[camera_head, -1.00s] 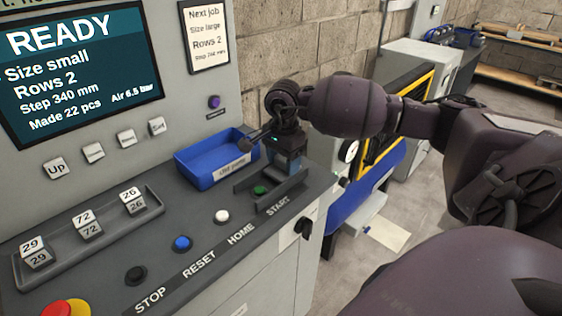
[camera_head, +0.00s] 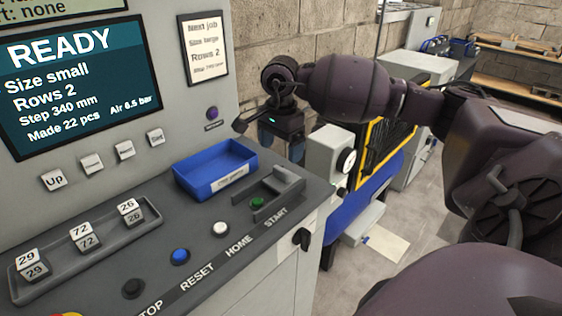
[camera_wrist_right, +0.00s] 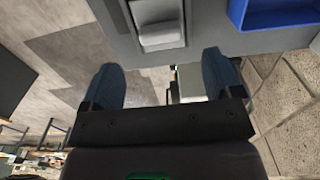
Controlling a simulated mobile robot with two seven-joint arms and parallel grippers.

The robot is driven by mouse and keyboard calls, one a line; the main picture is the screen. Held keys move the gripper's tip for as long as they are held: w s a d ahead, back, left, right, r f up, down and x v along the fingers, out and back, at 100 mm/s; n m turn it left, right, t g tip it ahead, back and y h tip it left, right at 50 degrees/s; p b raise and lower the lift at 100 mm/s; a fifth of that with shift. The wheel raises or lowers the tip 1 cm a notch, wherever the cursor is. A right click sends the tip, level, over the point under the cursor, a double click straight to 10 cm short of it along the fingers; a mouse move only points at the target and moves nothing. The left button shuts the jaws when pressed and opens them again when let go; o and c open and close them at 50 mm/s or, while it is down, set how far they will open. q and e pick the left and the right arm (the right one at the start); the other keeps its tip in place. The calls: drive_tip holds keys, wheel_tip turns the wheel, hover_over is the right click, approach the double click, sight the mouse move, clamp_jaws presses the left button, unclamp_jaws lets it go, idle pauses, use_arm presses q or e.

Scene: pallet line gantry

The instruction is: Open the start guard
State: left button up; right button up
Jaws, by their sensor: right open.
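The start guard (camera_head: 284,180) is a grey flap in a low grey bracket on the sloping panel, above the START label. It stands back from the green button (camera_head: 257,202), which shows uncovered. In the right wrist view, the guard (camera_wrist_right: 160,33) is a grey block at the top, beyond the fingers. My right gripper (camera_head: 283,154) is above and behind the guard, apart from it. In the right wrist view, its two blue-grey fingers (camera_wrist_right: 162,66) are spread with nothing between them. My left gripper is out of view.
A blue tray (camera_head: 216,172) sits left of the guard. White, blue and black buttons line the panel front, with a black rotary knob (camera_head: 302,238) on the front face. The screen (camera_head: 62,85) reads READY. A yellow-framed machine (camera_head: 385,135) stands beyond the panel.

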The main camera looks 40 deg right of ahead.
sight(281, 170)
wheel_tip(281, 170, up, 2)
drive_tip(key=shift+r, duration=0.15)
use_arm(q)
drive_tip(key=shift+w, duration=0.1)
use_arm(e)
drive_tip(key=shift+r, duration=0.5)
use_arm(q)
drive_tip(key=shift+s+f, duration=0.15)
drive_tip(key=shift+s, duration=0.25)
